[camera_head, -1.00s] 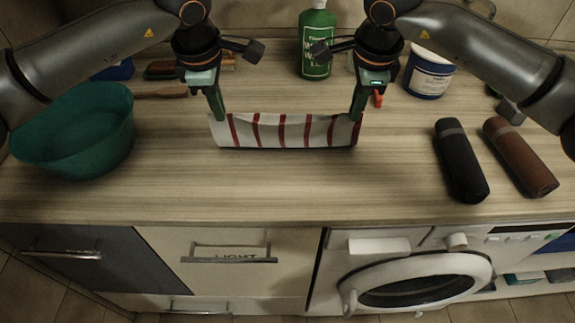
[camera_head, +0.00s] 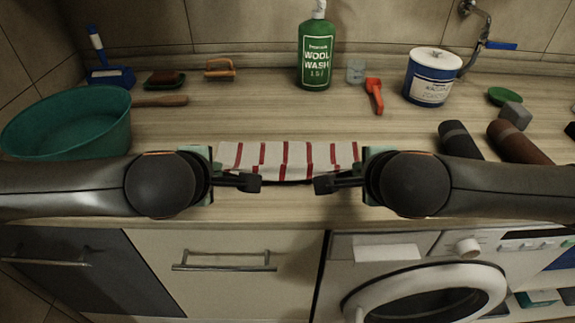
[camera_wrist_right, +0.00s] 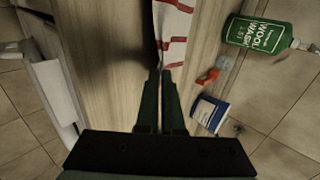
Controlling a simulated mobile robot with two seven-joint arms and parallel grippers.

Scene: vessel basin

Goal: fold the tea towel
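The tea towel (camera_head: 287,155), white with red stripes, spans the gap between my two grippers on the wooden counter, near its front edge. My right gripper (camera_wrist_right: 160,74) has its fingers closed together at the towel's corner in the right wrist view, where the striped cloth (camera_wrist_right: 173,35) extends beyond the tips. My left gripper (camera_head: 207,160) is at the towel's left end. The towel's near edge is partly covered by my wrists.
A teal basin (camera_head: 68,125) stands at left. A green wool wash bottle (camera_head: 317,55), a red object (camera_head: 374,95) and a blue-white tub (camera_head: 430,78) stand behind the towel. A black cylinder (camera_head: 459,139) and a brown one (camera_head: 518,142) lie at right.

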